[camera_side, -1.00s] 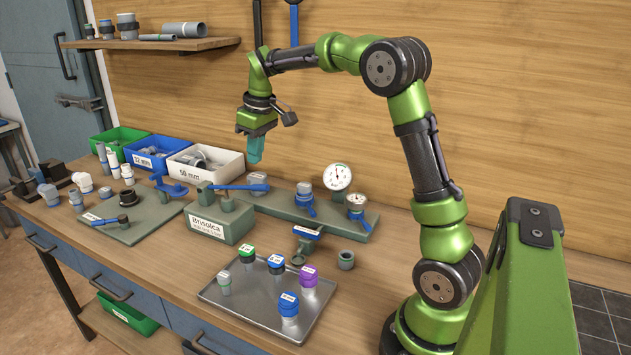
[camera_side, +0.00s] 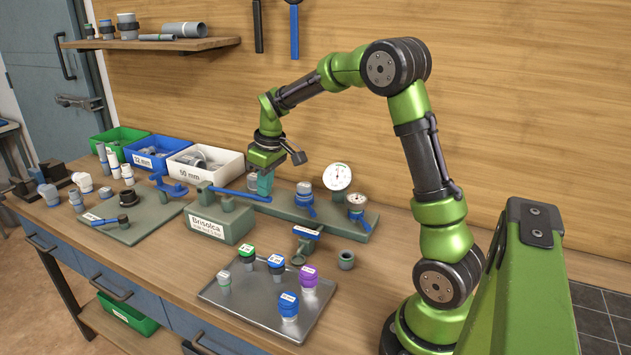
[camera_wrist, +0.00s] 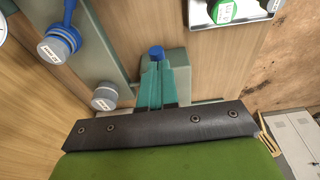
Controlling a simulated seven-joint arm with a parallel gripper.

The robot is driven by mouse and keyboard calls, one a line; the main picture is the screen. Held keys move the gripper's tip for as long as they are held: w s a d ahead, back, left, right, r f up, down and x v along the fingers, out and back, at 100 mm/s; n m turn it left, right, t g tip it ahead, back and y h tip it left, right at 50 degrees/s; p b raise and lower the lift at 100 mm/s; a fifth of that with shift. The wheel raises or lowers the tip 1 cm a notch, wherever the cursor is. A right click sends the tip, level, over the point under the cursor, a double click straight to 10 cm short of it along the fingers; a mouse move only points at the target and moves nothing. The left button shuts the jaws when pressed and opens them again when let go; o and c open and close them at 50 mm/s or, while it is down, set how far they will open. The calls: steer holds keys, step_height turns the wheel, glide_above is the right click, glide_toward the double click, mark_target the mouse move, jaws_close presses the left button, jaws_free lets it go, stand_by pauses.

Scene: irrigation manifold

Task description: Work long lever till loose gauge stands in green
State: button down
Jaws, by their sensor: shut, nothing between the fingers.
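The long blue lever (camera_side: 238,193) reaches right from a green pump block (camera_side: 218,224) labelled Brisolca, its free end slightly low. My gripper (camera_side: 265,192) is shut and empty, its teal fingertips at the lever's free end; they appear to touch it from above. In the wrist view the shut fingers (camera_wrist: 155,88) hide most of the lever, and only a blue end (camera_wrist: 156,52) shows past them. A large white gauge (camera_side: 337,177) and a smaller gauge (camera_side: 357,199) stand on the green manifold plate to the right. Their needles are too small to read, and I cannot tell which is loose.
A blue-handled valve (camera_side: 305,197) stands on the manifold plate (camera_side: 335,220), right of my gripper. A metal tray (camera_side: 248,306) with several capped fittings lies in front. White (camera_side: 225,171), blue and green bins stand behind left. Bare bench lies right of the tray.

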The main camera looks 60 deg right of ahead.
mark_target(270, 197)
steer(key=f, duration=0.2)
steer(key=s+f, duration=0.1)
steer(key=f, duration=0.1)
step_height(270, 197, up, 4)
steer(key=shift+r, duration=0.25)
steer(key=s+r, duration=0.4)
steer(key=r, duration=0.5)
steer(key=shift+s, duration=0.35)
